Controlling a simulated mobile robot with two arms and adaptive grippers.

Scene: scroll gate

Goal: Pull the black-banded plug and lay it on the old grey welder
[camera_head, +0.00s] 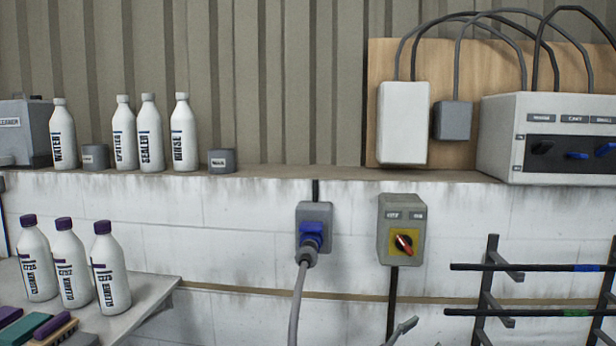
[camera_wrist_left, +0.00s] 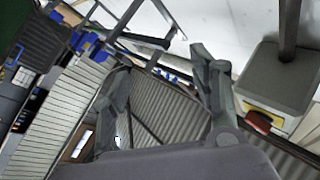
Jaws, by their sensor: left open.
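A blue plug (camera_head: 311,238) with a grey cable sits in a grey wall socket (camera_head: 314,214) below the shelf. I cannot make out a black band on it. In the head view only a grey tip (camera_head: 404,329) shows at the bottom edge, right of the plug's cable. My right gripper is not in view.
A switch box (camera_head: 388,228) with a red-yellow knob is right of the socket; it also shows in the wrist view (camera_wrist_left: 280,75). A rack (camera_head: 489,290) holds bars at right. A control unit (camera_head: 501,130) and bottles (camera_head: 183,135) stand on the shelf. More bottles (camera_head: 72,262) stand lower left.

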